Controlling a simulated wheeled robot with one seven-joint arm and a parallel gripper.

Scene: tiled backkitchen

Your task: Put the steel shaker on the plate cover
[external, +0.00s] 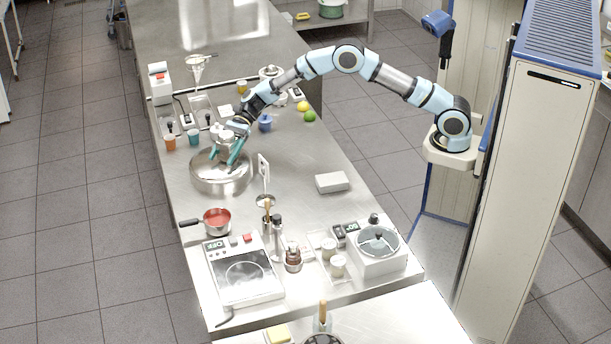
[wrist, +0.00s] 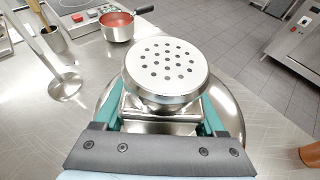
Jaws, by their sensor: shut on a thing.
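The steel shaker (wrist: 165,72), with a round perforated top, is between the teal fingers of my gripper (wrist: 163,116) in the wrist view. My gripper (external: 226,156) is shut on it and, in the external view, is over the wide round steel plate cover (external: 221,182) on the counter. The plate cover (wrist: 232,108) shows around and behind the shaker in the wrist view. The shaker and fingers hide its middle, so I cannot tell whether the shaker touches it.
A saucepan of red sauce (external: 216,221) stands nearer the camera, and a ladle on a stand (external: 265,180) is to the right. Orange (external: 170,142) and teal cups (external: 193,137) stand at the left.

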